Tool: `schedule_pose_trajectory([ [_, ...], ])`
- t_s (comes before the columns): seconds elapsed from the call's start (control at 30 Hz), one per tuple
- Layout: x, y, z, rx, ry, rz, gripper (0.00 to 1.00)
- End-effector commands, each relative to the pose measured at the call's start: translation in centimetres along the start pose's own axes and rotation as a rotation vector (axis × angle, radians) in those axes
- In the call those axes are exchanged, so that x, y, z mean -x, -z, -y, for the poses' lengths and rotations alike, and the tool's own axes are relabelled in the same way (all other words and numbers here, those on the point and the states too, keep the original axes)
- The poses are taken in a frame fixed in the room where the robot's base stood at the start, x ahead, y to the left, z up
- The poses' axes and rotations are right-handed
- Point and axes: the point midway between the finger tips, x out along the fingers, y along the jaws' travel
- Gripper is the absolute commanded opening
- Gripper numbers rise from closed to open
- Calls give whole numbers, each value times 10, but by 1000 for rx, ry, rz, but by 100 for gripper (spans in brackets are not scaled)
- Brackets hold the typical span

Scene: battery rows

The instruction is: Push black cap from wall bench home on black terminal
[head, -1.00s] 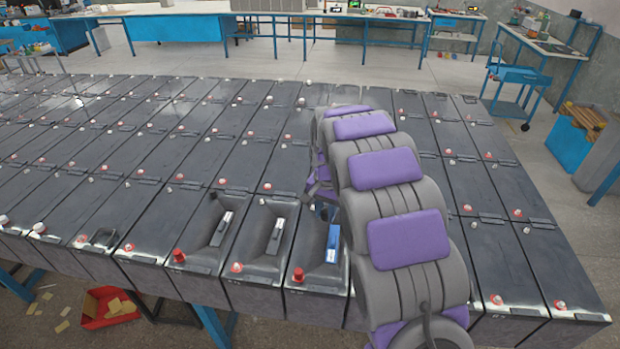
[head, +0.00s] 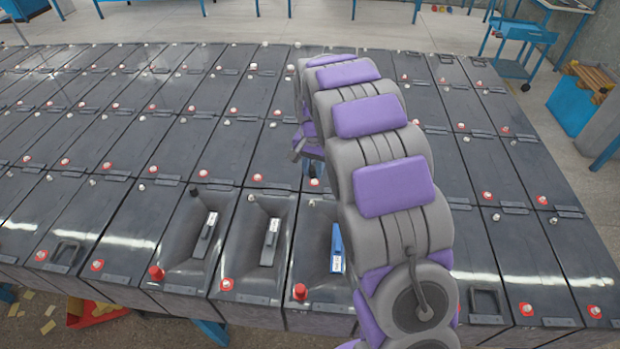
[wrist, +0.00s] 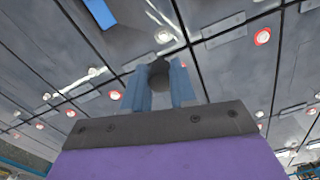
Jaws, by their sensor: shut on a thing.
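My gripper (wrist: 162,88) shows in the wrist view with its two blue fingers closed around a dark round black cap (wrist: 161,66). The cap sits between the fingertips, above the dark battery tops. Three batteries at the front have sunken tops. The left one has a black-topped terminal (head: 194,191) at its back and a red cap (head: 157,273) at its front. The middle one has a bare grey terminal (head: 251,198). The right one has a grey terminal (head: 312,203) and a red cap (head: 299,292).
Grey bars lie in the left (head: 206,236) and middle (head: 270,242) sunken tops, and a blue bar (head: 337,248) in the right one. Rows of batteries with small terminals fill the space around. A red bin (head: 92,313) is on the floor. A blue trolley (head: 520,45) stands back right.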

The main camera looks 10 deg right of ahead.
Motion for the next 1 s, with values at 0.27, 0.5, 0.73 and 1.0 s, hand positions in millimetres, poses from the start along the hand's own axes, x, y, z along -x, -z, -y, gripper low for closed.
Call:
schedule_pose_trajectory([
  [0.27, -37, 1, 1, 1, -1, 1, 0],
  [0.5, -63, 1, 1, 0, -1, 1, 0],
  [0.73, -69, 2, 1, 0, -1, 1, 0],
  [1.0, -84, 1, 1, 0, -2, 3, 0],
])
